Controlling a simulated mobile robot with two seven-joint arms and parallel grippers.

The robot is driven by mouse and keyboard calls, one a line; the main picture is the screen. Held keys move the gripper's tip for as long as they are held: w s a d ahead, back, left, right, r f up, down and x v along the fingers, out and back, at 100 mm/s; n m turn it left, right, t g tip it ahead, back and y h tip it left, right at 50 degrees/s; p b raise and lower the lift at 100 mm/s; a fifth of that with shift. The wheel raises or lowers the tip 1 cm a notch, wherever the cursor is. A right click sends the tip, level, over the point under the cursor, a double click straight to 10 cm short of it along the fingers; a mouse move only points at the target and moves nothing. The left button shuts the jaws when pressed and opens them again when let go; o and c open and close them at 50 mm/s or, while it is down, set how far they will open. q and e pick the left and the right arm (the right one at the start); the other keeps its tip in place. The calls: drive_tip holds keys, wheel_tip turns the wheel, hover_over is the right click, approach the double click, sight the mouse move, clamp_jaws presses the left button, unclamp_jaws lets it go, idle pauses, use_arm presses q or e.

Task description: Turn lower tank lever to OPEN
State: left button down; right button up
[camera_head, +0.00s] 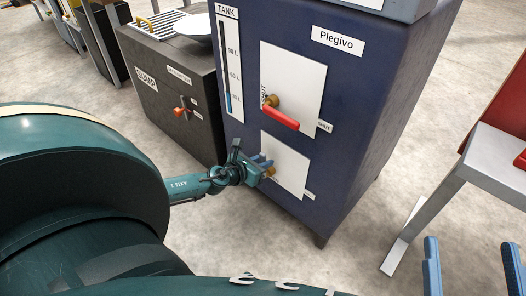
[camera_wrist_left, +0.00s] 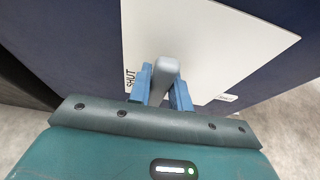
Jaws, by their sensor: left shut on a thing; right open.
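The blue tank (camera_head: 357,90) stands in the middle of the head view. On its front, the lower white plate (camera_head: 290,172) carries the lower lever, mostly hidden behind my gripper; a bit of its brass valve (camera_head: 270,172) shows. My left gripper (camera_head: 262,163) reaches this lever from the left. My right gripper (camera_head: 472,266) is open and empty at the bottom right, apart from the tank.
An upper red lever (camera_head: 281,118) on a brass valve sits above on its own white plate (camera_head: 299,82). A level gauge (camera_head: 227,65) is at its left. A dark sump box (camera_head: 180,100) with an orange-tipped handle (camera_head: 181,112) stands left. A grey bench (camera_head: 484,158) stands right.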

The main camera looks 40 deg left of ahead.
use_arm(q)
drive_tip(key=c, duration=1.3)
unclamp_jaws()
use_arm(e)
drive_tip(key=shift+f, duration=0.2)
use_arm(q)
drive_tip(key=shift+p+v, duration=1.05)
drive_tip(key=shift+v, duration=5.5)
use_arm(e)
drive_tip(key=shift+s+d+f+m+g+h, duration=0.15)
drive_tip(key=shift+f+m+g+h, duration=0.2)
drive_tip(key=shift+h, duration=0.25)
use_arm(q)
drive_tip(key=shift+r, duration=0.1)
